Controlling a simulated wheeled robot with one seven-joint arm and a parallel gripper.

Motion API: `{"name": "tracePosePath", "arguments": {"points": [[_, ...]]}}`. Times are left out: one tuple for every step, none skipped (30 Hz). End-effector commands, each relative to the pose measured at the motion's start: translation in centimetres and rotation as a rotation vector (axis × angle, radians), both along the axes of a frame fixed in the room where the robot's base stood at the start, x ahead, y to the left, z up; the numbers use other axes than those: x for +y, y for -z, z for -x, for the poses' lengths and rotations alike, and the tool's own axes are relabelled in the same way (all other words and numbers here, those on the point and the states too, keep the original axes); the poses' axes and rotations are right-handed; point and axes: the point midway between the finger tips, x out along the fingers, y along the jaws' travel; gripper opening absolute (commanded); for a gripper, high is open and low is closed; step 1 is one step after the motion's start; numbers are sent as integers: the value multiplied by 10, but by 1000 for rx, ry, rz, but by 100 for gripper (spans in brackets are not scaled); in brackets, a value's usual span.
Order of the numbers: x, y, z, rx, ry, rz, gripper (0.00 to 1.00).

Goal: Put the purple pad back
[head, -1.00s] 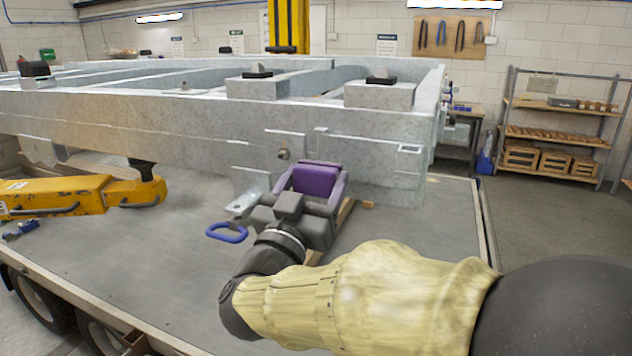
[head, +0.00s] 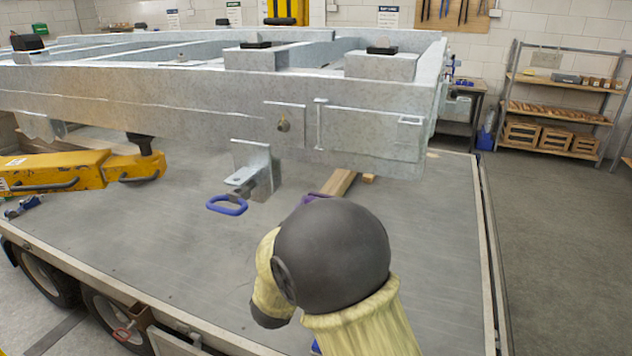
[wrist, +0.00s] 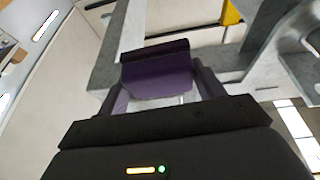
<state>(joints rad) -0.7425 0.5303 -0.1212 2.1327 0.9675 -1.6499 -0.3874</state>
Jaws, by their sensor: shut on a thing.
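The purple pad (wrist: 157,72) is held between the two fingers of my gripper (wrist: 160,88) in the wrist view. It is a dark purple block with a lip along its upper edge. In the head view only a small purple sliver (head: 313,196) shows above my arm's dark joint, below the steel frame. My arm hides the rest of the pad and the gripper there. The grey steel trailer frame (head: 200,118) stands behind, with a bracket (head: 255,170) hanging from its lower edge. I cannot tell the pad's exact gap to the frame.
A blue loop handle (head: 227,205) is at the bracket, left of my arm. Wooden blocks (head: 340,183) lie under the frame. A yellow jack-like tool (head: 60,170) is at left. The grey deck (head: 150,230) is clear in front. Shelves (head: 560,110) stand far right.

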Motion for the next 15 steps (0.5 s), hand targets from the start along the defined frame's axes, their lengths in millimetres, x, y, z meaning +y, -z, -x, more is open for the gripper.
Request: {"name": "tracePosePath", "arguments": {"points": [[-2,20,-6,7,6,9,46],[-4,30,-9,6,8,8,46],[-7,44,-13,6,11,8,46],[-9,54,-15,5,13,9,46],[-12,64,-17,5,15,9,46],[-15,78,-20,6,16,8,46],[-18,88,-22,5,17,8,46],[-20,98,-24,6,16,9,46],[-24,111,-26,6,15,8,46],[-27,121,-27,6,14,10,46],[-30,132,-28,6,12,10,46],[-35,145,-29,5,10,10,46],[-38,155,-29,6,7,10,46],[-42,164,-30,6,4,10,46],[-47,177,-30,5,-2,10,46]]}}
